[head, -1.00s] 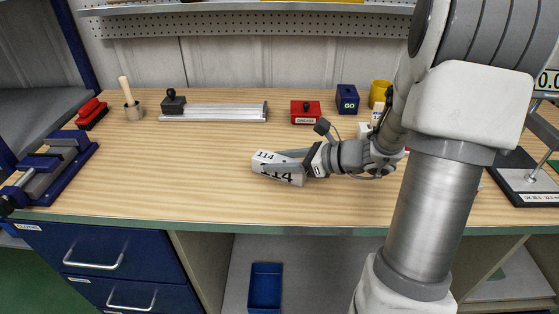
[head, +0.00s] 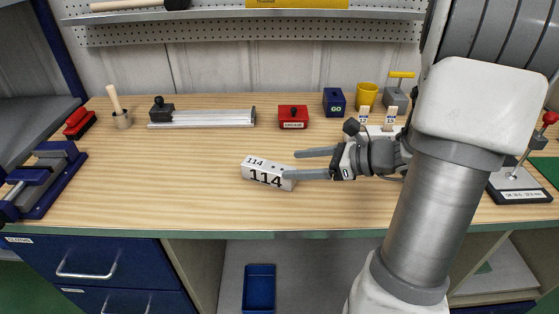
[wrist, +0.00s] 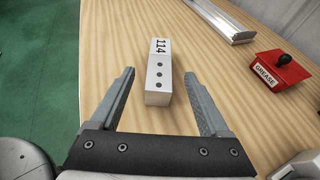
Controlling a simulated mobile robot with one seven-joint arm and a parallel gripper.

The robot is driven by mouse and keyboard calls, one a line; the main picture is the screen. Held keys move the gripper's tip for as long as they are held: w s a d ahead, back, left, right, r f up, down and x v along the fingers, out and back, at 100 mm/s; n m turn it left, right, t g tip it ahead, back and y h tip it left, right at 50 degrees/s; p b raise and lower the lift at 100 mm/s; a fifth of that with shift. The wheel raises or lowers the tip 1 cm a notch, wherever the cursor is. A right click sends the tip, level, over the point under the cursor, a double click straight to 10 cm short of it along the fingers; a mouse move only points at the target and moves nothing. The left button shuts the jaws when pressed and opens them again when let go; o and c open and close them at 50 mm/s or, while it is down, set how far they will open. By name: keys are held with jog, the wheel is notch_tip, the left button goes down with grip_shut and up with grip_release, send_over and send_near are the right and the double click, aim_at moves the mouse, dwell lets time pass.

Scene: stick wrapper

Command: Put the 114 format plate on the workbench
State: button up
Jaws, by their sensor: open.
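The 114 format plate (head: 268,177), a pale block marked 114 with several dark holes, lies on the workbench (head: 190,180) near its front edge. My gripper (head: 296,164) is open, to the right of the block in the head view, with one finger reaching across its right end in the picture. In the wrist view the plate (wrist: 159,75) stands ahead of the open fingers (wrist: 158,98), its near end close to the gap between the tips. Nothing is held.
A blue vise (head: 48,180) is at the left. The bench between vise and plate is clear.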

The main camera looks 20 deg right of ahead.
jog(key=shift+v, duration=1.75)
